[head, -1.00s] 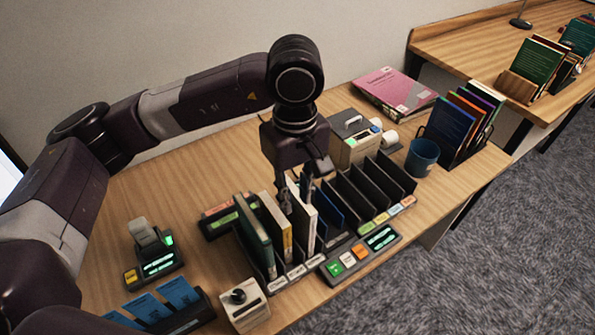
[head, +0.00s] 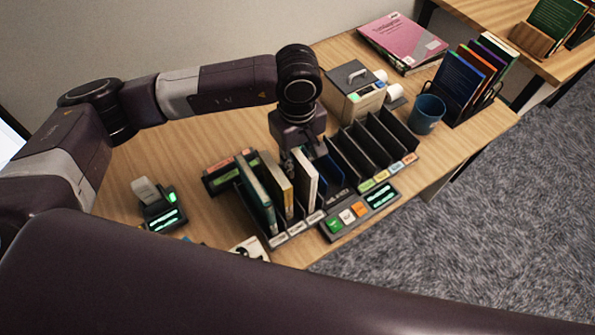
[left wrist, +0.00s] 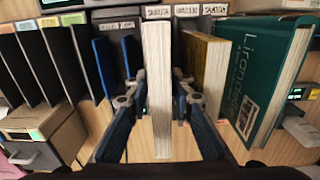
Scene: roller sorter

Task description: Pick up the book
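A white book (head: 305,182) stands upright in a slot of the dark desk rack (head: 288,236), between a yellowish book (head: 279,188) and a dark blue one. My left gripper (head: 299,154) points down over its top. In the left wrist view the white book (left wrist: 158,100) stands between my two fingers (left wrist: 159,78), one on each side. The fingertips are close to its faces, with narrow gaps seeming to show, so the gripper looks open around it. A green book (left wrist: 265,75) stands at the right there. My right gripper is not in view.
Empty dark dividers (head: 372,150) stand right of the books, beside a beige device (head: 353,98) and a blue cup (head: 427,114). A button panel (head: 360,212) lies in front. A pink book (head: 402,42) lies at the back. My dark arm link covers the lower picture.

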